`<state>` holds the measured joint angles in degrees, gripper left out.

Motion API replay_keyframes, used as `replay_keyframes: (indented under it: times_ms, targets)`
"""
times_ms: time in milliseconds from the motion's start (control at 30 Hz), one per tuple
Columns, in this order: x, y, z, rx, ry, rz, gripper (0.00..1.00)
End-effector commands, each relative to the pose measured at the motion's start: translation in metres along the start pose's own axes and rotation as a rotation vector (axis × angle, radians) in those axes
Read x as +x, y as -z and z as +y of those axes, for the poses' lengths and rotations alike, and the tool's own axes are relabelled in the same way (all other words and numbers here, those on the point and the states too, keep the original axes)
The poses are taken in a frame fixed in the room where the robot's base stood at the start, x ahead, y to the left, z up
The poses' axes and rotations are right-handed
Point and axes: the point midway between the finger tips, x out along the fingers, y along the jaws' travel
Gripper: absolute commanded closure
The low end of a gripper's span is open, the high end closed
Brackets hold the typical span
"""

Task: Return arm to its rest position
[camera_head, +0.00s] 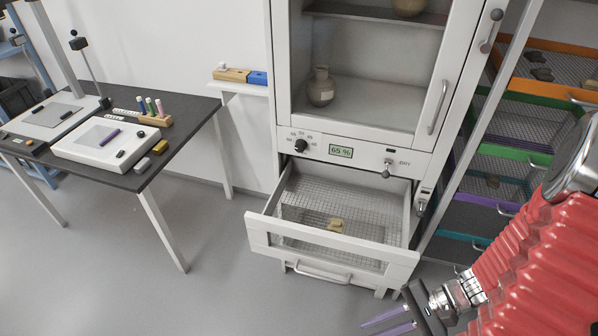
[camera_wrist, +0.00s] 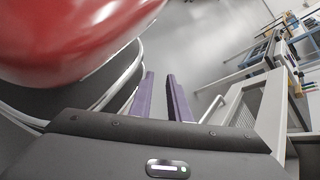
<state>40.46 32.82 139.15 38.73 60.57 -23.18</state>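My gripper (camera_head: 368,329) is at the bottom right of the head view, at the end of my red-sleeved arm. It hangs in front of and below the open drawer, clear of it. In the wrist view my gripper (camera_wrist: 160,76) shows two purple fingers apart, with bare floor between them and nothing held. Part of my arm, in the head view, covers the lower right.
A rack of mesh trays (camera_head: 514,123) is at right, partly behind my arm. A dark table (camera_head: 133,180) stands left. Floor (camera_head: 120,275) between is clear.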

Motion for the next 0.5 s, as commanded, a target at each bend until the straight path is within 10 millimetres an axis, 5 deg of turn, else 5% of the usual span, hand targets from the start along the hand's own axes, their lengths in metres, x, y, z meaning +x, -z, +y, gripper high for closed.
replay_keyframes:
  times_ms: [500]
  targets:
    - [-0.055, -0.021, -0.015, -0.182, -0.330, 0.234, 0.84]
